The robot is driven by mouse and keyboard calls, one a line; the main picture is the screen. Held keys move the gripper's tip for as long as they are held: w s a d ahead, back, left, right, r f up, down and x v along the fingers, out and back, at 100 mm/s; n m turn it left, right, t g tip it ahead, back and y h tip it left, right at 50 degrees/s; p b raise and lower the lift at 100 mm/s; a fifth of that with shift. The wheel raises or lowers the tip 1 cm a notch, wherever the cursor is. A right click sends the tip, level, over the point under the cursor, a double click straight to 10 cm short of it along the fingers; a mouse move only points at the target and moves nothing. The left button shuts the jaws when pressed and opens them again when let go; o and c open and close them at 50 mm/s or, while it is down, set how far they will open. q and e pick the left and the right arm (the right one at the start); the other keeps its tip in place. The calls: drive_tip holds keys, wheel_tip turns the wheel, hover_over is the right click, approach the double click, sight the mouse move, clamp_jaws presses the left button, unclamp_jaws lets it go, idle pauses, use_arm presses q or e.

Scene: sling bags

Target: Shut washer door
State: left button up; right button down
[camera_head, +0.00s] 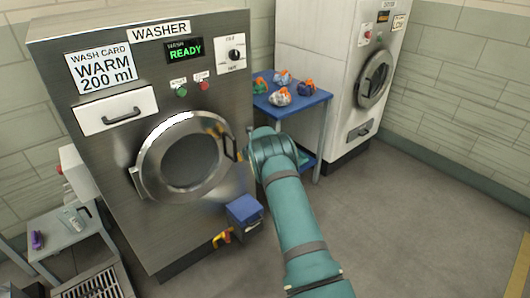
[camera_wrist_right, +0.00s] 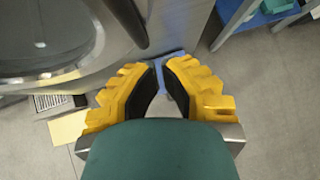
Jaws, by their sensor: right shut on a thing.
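The washer (camera_head: 215,95) is a steel machine on the left with a READY display. Its round door (camera_head: 150,165) has a hinge on its left side and a dark handle (camera_head: 230,147) on its right. The door lies close to the front; I cannot tell whether it is flush. My left gripper is out of view.
A blue table (camera_head: 305,100) with several small colourful items stands right of the washer, before a white machine (camera_head: 335,60). A blue box (camera_head: 243,210) sits low at the washer's front. A small grey table (camera_head: 60,235) stands left. The right floor is clear.

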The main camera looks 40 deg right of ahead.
drive_tip(key=s+d+r, duration=0.1)
drive_tip(key=s+r, duration=0.6)
drive_tip(key=s+a+f+m+g+y, duration=0.1)
drive_tip(key=s+a+f+m, duration=0.25)
drive_tip(key=a+m, duration=0.4)
drive_tip(key=s+a+f+m+y, duration=0.2)
drive_tip(key=a+f+m, duration=0.25)
drive_tip(key=a, duration=0.55)
drive_tip(key=s+a+f+m+g+y, duration=0.1)
drive_tip(key=s+a+f+m, duration=0.3)
drive_tip(key=a, duration=0.5)
drive_tip(key=s+a+f+m+g+y, duration=0.1)
drive_tip(key=s+a+m+g, duration=0.1)
drive_tip(key=s+a+m, duration=0.7)
drive_tip(key=s+a+f+m+g, duration=0.1)
drive_tip(key=s+a+m+g, duration=0.2)
drive_tip(key=s+a+m, duration=0.6)
drive_tip(key=s+m, duration=0.1)
drive_tip(key=s, duration=0.4)
drive_tip(key=shift+a+f+y+p, duration=0.2)
drive_tip(key=shift+a+y+p, duration=0.15)
drive_tip(key=shift+y+p, duration=0.05)
drive_tip(key=shift+w, duration=0.15)
